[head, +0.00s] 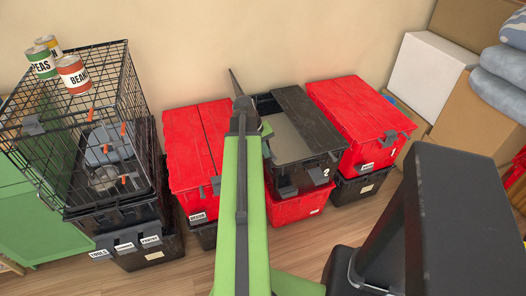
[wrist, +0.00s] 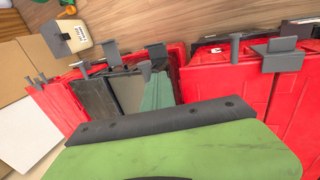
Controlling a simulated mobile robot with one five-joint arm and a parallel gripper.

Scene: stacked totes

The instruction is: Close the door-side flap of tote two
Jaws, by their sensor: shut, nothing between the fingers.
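A black tote (head: 325,158) with a "?" label sits on a red tote in the middle stack. Its right flap (head: 305,112) lies shut and its left half is open, showing a grey inside. The raised or folded left flap cannot be made out clearly behind my arm. The tote also shows in the wrist view, with its shut flap (wrist: 95,103) at left and a greenish shape (wrist: 158,91) in the opening. My gripper (head: 240,98) is shut and empty, over the tote's left side. I cannot tell whether it touches anything. No tote number is readable.
Red-lidded totes stand close on the left (head: 190,150) and right (head: 362,110). A wire crate (head: 75,125) with cans (head: 74,72) on top is at far left. Cardboard boxes (head: 468,115) fill the right. Wooden floor (head: 300,238) is clear in front.

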